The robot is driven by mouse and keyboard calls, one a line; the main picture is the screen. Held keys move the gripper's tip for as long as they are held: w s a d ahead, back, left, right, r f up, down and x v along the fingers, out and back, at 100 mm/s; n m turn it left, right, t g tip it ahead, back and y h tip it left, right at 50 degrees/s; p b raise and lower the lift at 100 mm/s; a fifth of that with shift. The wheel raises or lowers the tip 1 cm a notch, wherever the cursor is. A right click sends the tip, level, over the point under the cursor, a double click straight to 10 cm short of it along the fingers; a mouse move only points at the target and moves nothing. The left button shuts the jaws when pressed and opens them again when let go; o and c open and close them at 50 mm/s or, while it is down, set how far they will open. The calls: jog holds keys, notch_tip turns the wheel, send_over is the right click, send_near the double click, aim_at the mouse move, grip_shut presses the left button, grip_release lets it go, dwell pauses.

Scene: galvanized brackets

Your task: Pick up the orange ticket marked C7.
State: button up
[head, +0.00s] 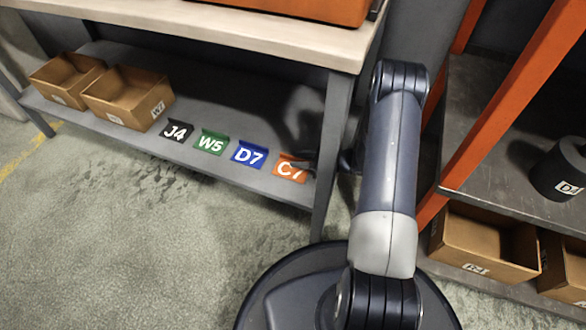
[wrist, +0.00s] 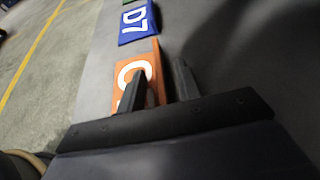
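The orange ticket marked C7 (head: 291,168) lies at the right end of a row of tickets on the lower grey shelf. In the head view its right part is partly covered by my gripper (head: 312,163). In the wrist view the orange ticket (wrist: 141,62) shows its C, and the 7 is hidden. My gripper (wrist: 162,72) is open there, with one finger over the ticket's face and the other beyond its right edge. A narrow orange strip shows between the fingers, with gaps visible. I cannot tell whether either finger touches it.
The blue D7 ticket (head: 248,154) is beside the orange one, then green W5 (head: 211,142) and black J4 (head: 177,132). Cardboard boxes (head: 128,96) stand further left on the shelf. A table leg (head: 333,150) stands close to my gripper, and the tabletop (head: 270,35) is above.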

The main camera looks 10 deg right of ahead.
jog(key=shift+a, duration=0.1)
grip_shut()
dwell(0.3)
jog(key=shift+r, duration=0.1)
